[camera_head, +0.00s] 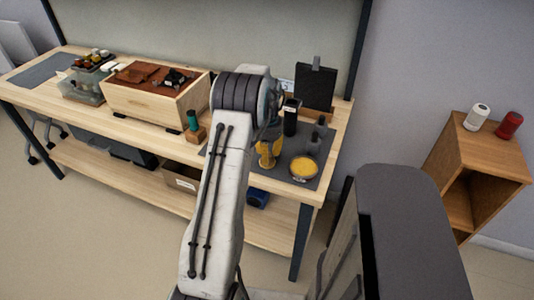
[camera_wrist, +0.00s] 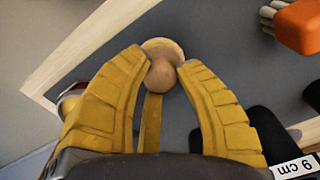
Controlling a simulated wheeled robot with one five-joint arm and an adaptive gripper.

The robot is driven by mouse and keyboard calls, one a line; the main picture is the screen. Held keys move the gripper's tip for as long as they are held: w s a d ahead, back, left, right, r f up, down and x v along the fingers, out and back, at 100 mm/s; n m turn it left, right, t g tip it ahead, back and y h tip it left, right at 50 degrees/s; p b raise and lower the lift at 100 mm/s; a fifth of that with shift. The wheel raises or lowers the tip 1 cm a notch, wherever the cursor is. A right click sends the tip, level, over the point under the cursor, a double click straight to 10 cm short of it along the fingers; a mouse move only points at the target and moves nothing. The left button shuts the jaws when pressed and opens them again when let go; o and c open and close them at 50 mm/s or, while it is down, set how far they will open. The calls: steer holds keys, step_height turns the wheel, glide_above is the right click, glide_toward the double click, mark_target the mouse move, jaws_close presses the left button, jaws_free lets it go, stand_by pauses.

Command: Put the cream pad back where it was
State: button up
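My gripper (camera_wrist: 162,66) has yellow fingers and points down at the mat. In the wrist view, a round cream piece, which looks like the cream pad (camera_wrist: 152,45), has a ball-shaped tan knob between my fingertips. Both fingertips seem to touch the knob's sides. I cannot tell whether the piece is lifted or rests on the grey mat (camera_wrist: 215,60). In the head view my gripper (camera_head: 268,160) is over the bench's right end, with the piece hidden. A yellow-topped round dish (camera_head: 303,168) is to its right on the mat.
In the wrist view an orange block (camera_wrist: 297,27) is at upper right, and a "9 cm" label (camera_wrist: 295,167) at lower right. A black upright panel (camera_head: 316,85) stands at the bench's back. A wooden box (camera_head: 150,102) stands left. A wooden shelf (camera_head: 480,150) is at far right.

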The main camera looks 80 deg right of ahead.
steer(key=o, duration=0.3)
